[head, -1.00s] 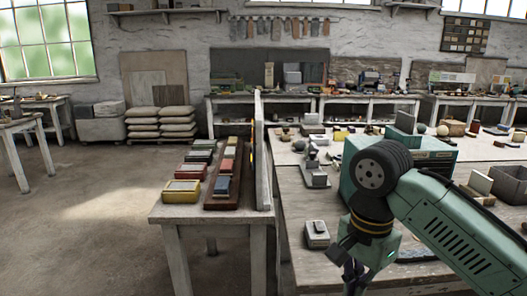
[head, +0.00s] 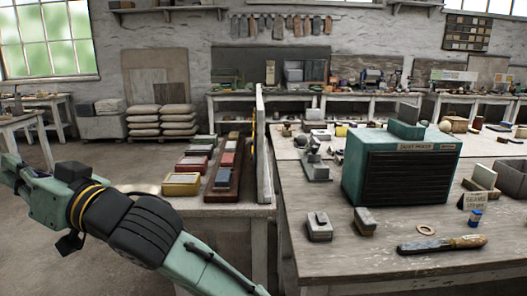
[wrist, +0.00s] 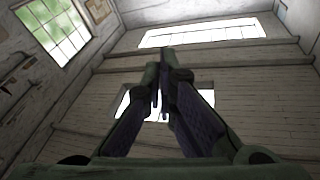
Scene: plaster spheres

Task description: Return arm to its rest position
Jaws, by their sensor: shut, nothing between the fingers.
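My green and black arm crosses the lower left of the head view, from the bottom middle to the left edge. Its wrist end, at the left edge, is raised above the elbow side and is partly cut off by the frame. In the wrist view my gripper (wrist: 164,88) is shut, its two dark fingers close together with nothing between them. The wrist view looks up past the fingers toward a white boarded wall or ceiling and bright windows. The fingertips do not show clearly in the head view.
A narrow table with coloured boxes (head: 181,184) stands behind my arm, beside an upright partition (head: 262,150). The right bench holds a green dust-maker box (head: 401,175), small grey blocks (head: 319,227), a ring (head: 426,229) and a wood-handled tool (head: 442,245). Open floor lies at left.

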